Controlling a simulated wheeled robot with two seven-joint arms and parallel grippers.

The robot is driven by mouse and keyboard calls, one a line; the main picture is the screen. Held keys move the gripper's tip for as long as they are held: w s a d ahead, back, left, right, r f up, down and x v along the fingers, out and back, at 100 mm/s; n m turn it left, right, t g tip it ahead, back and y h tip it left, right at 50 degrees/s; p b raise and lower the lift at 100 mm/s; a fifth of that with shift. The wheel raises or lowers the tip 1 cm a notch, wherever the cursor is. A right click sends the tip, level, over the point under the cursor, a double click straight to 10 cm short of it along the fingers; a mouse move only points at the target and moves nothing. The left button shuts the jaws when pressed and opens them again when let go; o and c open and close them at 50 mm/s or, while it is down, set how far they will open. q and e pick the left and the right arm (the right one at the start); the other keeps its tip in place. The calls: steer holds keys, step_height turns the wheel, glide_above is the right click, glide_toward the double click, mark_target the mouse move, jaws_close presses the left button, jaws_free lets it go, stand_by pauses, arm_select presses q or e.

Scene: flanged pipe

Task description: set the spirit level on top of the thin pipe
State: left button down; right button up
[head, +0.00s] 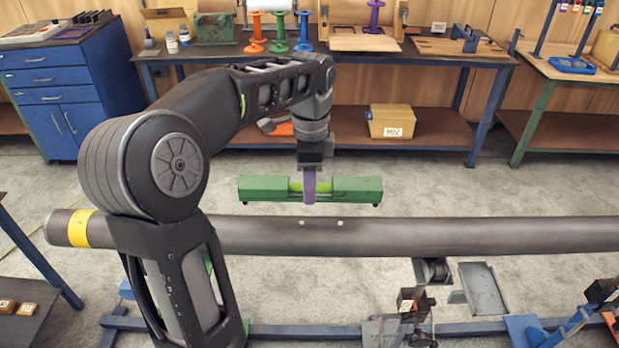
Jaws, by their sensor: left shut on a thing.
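The green spirit level (345,189) hangs level in my left gripper (310,188), whose purple fingers are shut around its middle. A yellow-green vial shows beside the fingers. A long grey pipe (400,236) with a yellow band (79,229) near its left end runs across the view. It is the only long pipe I see. The level appears just above the pipe's upper edge in the picture, roughly parallel to it, with a strip of floor showing between them. How far the level is in height or depth from the pipe I cannot tell. My right gripper does not show.
My left arm hides part of the pipe's left side. Blue floor rails and a support (432,270) stand below the pipe. A workbench (440,55) with coloured spools and a cardboard box (391,121) on its shelf is behind. A blue cabinet (70,85) stands back left.

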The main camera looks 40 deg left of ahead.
arm_select(q)
steer(key=shift+w+a+f, duration=0.1)
steer(key=shift+f, duration=0.95)
steer(key=shift+f+b, duration=1.85)
steer(key=shift+f, duration=0.75)
steer(key=shift+f+b, duration=0.3)
steer(key=shift+f, duration=0.15)
steer(key=shift+r, duration=0.1)
steer(key=c, duration=0.7)
jaws_free()
